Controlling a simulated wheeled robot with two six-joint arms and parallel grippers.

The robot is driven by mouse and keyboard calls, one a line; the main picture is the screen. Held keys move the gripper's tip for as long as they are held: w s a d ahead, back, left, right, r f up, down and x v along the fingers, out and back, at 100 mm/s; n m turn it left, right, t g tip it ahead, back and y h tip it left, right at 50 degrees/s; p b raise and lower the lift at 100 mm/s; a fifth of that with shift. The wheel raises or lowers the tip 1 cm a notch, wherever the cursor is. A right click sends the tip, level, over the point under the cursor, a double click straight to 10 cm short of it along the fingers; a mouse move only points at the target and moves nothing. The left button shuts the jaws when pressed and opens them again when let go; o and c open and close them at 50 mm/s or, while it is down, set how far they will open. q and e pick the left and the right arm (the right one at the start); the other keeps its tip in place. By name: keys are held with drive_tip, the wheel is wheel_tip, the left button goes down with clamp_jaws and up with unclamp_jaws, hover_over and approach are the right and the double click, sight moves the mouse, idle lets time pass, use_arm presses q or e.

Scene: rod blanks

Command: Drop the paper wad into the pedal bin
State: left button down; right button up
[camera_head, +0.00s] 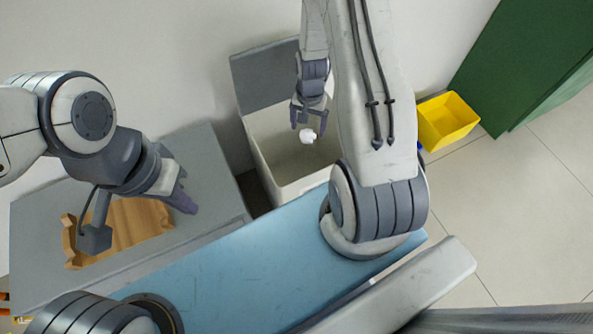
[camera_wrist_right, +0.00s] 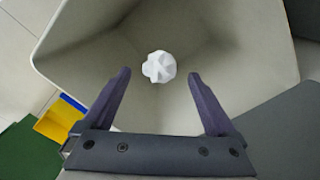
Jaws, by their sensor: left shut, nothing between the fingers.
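The pedal bin (camera_head: 268,158) stands open, with its grey lid (camera_head: 262,80) raised against the wall. My right gripper (camera_head: 309,122) is over the bin's mouth with its fingers spread. The white crumpled paper wad (camera_head: 307,136) shows just past the fingertips. In the right wrist view, the paper wad (camera_wrist_right: 159,66) is apart from both fingers of the right gripper (camera_wrist_right: 160,88), inside the outline of the bin (camera_wrist_right: 235,35). I cannot tell whether it is in the air or resting. My left gripper (camera_head: 184,203) is shut and empty above the grey cabinet top.
A wooden board (camera_head: 128,228) lies on the grey cabinet (camera_head: 205,155) at left. A blue surface (camera_head: 240,255) runs across the front. A yellow bin (camera_head: 447,121) and a green cabinet (camera_head: 520,60) stand at right. The floor at right is clear.

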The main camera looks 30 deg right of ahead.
wheel_tip(320, 180, up, 10)
drive_tip(key=p, duration=0.3)
drive_tip(key=shift+r+p, duration=0.2)
drive_tip(key=shift+p, duration=0.15)
idle(0.4)
